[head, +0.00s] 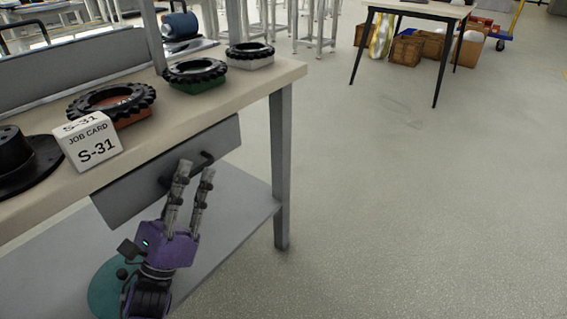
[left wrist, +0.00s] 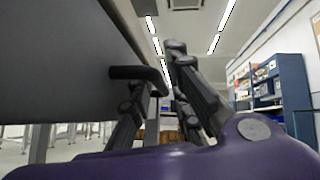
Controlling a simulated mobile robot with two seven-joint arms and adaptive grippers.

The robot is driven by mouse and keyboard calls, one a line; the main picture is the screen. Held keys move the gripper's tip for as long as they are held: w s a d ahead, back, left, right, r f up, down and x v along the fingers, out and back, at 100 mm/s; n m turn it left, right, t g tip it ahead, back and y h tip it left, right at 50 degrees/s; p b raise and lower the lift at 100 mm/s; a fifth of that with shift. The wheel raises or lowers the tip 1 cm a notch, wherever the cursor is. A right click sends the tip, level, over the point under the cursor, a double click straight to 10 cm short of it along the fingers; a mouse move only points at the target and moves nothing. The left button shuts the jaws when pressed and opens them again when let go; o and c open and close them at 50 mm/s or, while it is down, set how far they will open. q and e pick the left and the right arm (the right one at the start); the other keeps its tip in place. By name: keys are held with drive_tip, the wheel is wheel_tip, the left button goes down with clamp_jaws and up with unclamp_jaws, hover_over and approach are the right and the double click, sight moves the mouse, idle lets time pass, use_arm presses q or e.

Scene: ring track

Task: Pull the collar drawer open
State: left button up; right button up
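The drawer (head: 128,196) has a plain grey front under the bench edge and looks shut. Its black bar handle (head: 207,156) stands out from the front, and its middle is partly hidden by my fingers. My left gripper (head: 196,170) is at the handle with its two fingers apart. In the left wrist view, the handle (left wrist: 138,73) reaches from the grey drawer front (left wrist: 60,62) to the near finger, and the other finger stands to the right. Contact between fingers and handle is unclear. My right gripper is not in view.
The bench top (head: 215,108) holds a white job card block (head: 92,143) marked S-31, a black hat-shaped part (head: 25,160) and several toothed black rings.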

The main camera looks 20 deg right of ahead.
use_arm(q)
drive_tip(key=shift+w+d+r, duration=0.1)
clamp_jaws()
idle(0.3)
